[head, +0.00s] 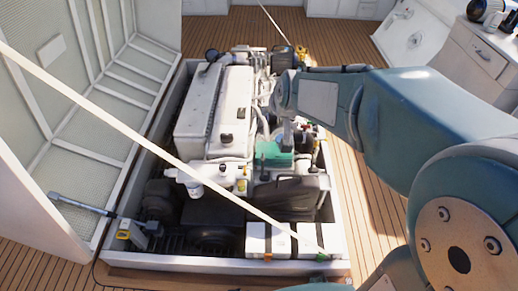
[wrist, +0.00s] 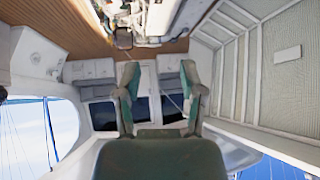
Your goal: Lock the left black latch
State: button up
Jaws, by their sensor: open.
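The engine hatch (head: 341,250) is open, and a white engine (head: 215,115) sits inside it. A white box (head: 315,238) lies at the near right end of the hatch, with dark bands across it. The left dark band (head: 255,240) may be the left black latch, but the picture is too small to tell, and I cannot tell its state. In the wrist view my gripper (wrist: 160,76) is open, with nothing between its fingers. It points away from the box, across the hatch area toward the cabin's far side. The wrist view does not show the box.
The raised hatch lid (head: 65,110) stands at the left with a grey strut (head: 85,205). A pale rope or bar (head: 150,145) crosses diagonally over the engine. A white cabinet (head: 480,65) stands at the right. Wooden deck (head: 368,215) is clear right of the hatch.

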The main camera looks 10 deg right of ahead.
aim_at(263, 158)
jog(key=w+f+m+t+h, duration=0.1)
jog(key=w+f+t, duration=0.2)
jog(key=w+f, duration=1.75)
notch_tip(263, 158, down, 28)
jog(key=s+d+m+t+h, duration=0.1)
jog(key=s+t+h, duration=0.1)
jog(key=shift+d+x, duration=0.1)
jog(key=shift+x, duration=2.6)
jog(key=shift+d+x, duration=0.15)
jog(key=shift+x, duration=2.55)
jog(key=shift+r, duration=0.15)
grip_shut()
